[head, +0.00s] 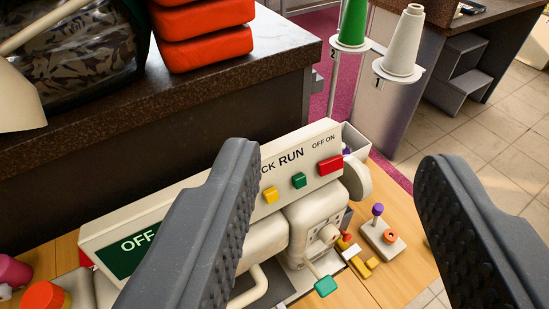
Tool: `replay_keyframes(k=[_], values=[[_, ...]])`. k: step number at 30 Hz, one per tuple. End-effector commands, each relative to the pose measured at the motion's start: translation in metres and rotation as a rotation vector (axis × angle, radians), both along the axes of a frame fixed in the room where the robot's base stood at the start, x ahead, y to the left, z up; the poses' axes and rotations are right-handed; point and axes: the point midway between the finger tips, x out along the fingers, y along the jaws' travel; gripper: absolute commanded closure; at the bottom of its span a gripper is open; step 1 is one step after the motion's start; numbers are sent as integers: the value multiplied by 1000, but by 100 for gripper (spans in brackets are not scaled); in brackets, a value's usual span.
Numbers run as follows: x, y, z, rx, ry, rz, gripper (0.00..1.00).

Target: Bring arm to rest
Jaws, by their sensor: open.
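My gripper (335,225) shows from behind, with its two dark grey ridged fingers spread wide apart. The fingers are open with nothing held between them. Beyond and below them is a cream machine (318,222) on a wooden table, with a sloped panel (290,160) carrying yellow, green and red buttons. The left finger hides part of the panel and its lettering. No comforter can be made out for certain; a dark patterned bundle (80,50) under clear film lies at the upper left.
A dark counter (190,100) at the left holds stacked red-orange blocks (205,30). Green (353,22) and white (403,45) cones stand on a rack. A small box with a purple-topped peg (382,238) is at the right of the machine. Tiled floor (490,130) is clear at the right.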

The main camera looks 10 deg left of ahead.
Motion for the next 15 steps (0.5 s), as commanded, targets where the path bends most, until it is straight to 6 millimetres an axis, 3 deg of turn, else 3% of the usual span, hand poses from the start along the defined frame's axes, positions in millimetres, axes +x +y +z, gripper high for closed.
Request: replay_keyframes(k=[8,15], values=[[0,0,18,0,-1,0,53],[0,0,68,0,-1,0,53]])
